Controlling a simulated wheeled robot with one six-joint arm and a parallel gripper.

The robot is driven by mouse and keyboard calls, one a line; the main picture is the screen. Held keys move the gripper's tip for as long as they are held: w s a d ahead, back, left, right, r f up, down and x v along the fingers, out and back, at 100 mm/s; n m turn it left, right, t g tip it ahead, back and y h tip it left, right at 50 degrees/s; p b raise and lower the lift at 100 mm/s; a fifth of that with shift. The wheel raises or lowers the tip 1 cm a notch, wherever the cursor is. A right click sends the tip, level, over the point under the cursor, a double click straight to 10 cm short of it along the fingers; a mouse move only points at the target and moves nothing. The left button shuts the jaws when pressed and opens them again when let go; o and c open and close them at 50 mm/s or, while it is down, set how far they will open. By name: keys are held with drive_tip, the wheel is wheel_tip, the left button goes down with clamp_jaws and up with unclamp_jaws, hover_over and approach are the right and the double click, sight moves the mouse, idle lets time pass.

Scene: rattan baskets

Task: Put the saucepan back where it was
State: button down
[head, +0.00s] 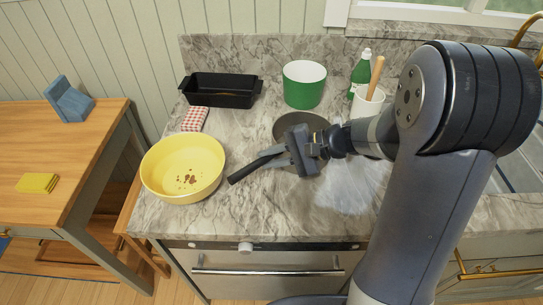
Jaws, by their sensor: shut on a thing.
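The saucepan (286,124) is a dark round pan with a black handle (247,170) pointing to the lower left, in the middle of the marble counter. My gripper (282,158) is shut on the handle near the pan body. The gripper and wrist hide much of the pan's front and right side. I cannot tell whether the pan's base touches the counter.
A yellow bowl (157,180) with brown bits stands left of the handle's end. A black loaf tin (222,99), checked cloth (194,119), green pot (304,92), green bottle (361,72) and white utensil holder (364,109) stand behind. Counter front centre is clear.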

drive_tip(key=c, duration=1.8)
unclamp_jaws()
drive_tip(key=shift+f, duration=0.1)
drive_tip(key=o, duration=0.5)
drive_tip(key=shift+d+r, duration=0.1)
drive_tip(key=shift+r, duration=0.1)
drive_tip(key=b+v, duration=0.1)
drive_tip(key=v, duration=1.1)
